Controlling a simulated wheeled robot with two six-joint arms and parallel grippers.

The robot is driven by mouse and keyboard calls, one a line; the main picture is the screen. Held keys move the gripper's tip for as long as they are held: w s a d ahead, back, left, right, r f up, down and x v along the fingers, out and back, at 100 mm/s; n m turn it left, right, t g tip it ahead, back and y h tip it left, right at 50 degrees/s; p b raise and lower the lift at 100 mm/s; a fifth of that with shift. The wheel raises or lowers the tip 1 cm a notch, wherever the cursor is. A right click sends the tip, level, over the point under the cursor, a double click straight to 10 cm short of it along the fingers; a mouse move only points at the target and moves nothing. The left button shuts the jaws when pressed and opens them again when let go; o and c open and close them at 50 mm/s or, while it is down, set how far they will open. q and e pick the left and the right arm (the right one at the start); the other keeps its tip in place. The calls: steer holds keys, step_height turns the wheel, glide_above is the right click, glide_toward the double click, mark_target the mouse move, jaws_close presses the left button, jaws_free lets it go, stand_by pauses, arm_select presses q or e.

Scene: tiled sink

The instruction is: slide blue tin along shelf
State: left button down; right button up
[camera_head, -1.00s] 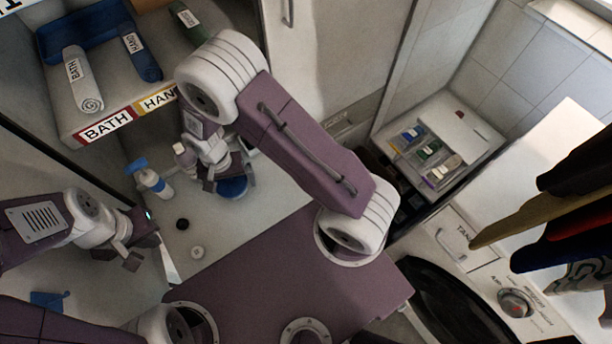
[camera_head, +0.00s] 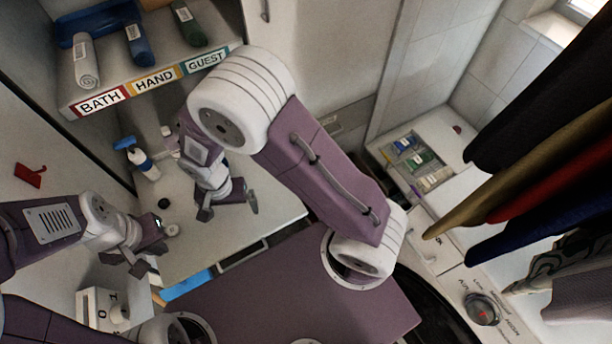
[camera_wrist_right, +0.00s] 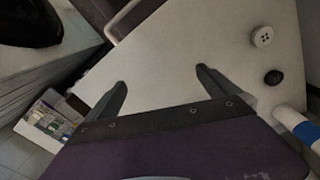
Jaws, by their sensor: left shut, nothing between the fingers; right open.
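I cannot make out the blue tin in either view now. My right gripper (camera_head: 228,206) is over the pale counter (camera_head: 275,208) below the shelf, fingers apart. In the right wrist view the right gripper (camera_wrist_right: 160,80) is open, with only bare pale surface between its fingers. The shelf (camera_head: 150,55) is at the upper left, with BATH, HAND and GUEST labels on its front edge. Rolled towels and a blue tray (camera_head: 72,25) are on it. My left gripper (camera_head: 140,260) is shut and empty at the lower left, apart from the shelf.
A white and blue pump bottle (camera_head: 143,163) stands on the counter, left of my right gripper. A black round piece (camera_wrist_right: 274,77) and a white button-like piece (camera_wrist_right: 262,36) lie near it. Hanging clothes (camera_head: 560,130) and an open drawer (camera_head: 420,160) are at the right.

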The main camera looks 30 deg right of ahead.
steer(key=w+d+r+m+p, duration=0.2)
steer(key=w+d+r+m, duration=0.15)
steer(key=d+r, duration=0.6)
arm_select(q)
steer(key=shift+w+a+r+p, duration=0.1)
steer(key=shift+w+r+p, duration=0.15)
steer(key=shift+r, duration=0.3)
steer(key=shift+w+a+r+p, duration=0.1)
steer(key=shift+w+r, duration=0.15)
steer(key=shift+r, duration=0.3)
arm_select(e)
steer(key=s+d+r+n, duration=0.1)
steer(key=s+d+n, duration=0.5)
steer(key=s+d, duration=0.1)
steer(key=shift+s+d+t, duration=0.15)
steer(key=shift+d+t, duration=0.25)
steer(key=shift+d, duration=0.15)
